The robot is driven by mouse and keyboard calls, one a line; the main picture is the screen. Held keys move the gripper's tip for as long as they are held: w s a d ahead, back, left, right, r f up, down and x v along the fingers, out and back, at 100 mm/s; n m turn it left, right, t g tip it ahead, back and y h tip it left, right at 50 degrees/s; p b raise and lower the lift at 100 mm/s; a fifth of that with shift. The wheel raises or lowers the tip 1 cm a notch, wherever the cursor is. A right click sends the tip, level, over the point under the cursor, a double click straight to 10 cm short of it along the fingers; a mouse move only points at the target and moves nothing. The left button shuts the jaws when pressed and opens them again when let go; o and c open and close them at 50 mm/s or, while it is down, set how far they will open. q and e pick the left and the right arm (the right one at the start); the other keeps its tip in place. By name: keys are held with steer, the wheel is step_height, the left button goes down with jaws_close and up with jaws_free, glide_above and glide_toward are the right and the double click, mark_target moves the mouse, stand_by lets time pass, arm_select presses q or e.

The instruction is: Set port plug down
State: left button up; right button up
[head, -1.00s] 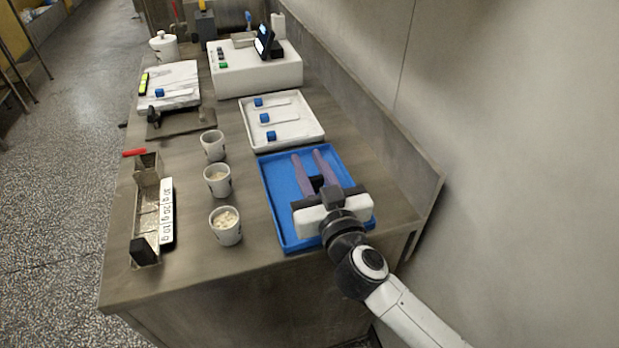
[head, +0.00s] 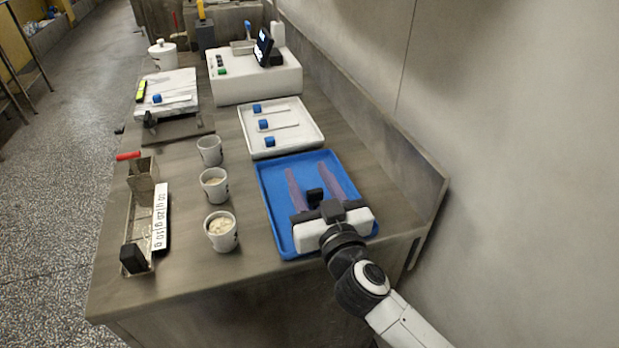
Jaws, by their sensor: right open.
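My right gripper (head: 306,168) is over the blue tray (head: 266,200) at the table's near right, its two purplish fingers spread apart and pointing to the back of the tray. A small black piece (head: 315,195), which looks like the port plug, shows between the fingers near their base. The gripper body hides part of its surroundings, and I cannot tell whether the piece rests on the tray floor. My left gripper is out of view.
A white tray (head: 292,143) with several blue-ended tools lies behind the blue tray. Three cups (head: 221,231) stand left of it, then a metal trough (head: 139,217) with a label strip. A white machine (head: 255,85) stands behind. The wall is close on the right.

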steer(key=shift+r, duration=0.15)
steer(key=shift+s+d, duration=0.1)
steer(key=shift+s, duration=0.2)
steer(key=p+v, duration=0.1)
steer(key=v, duration=1)
steer(key=shift+s+r, duration=0.1)
steer(key=shift+s, duration=0.05)
stand_by(0.6)
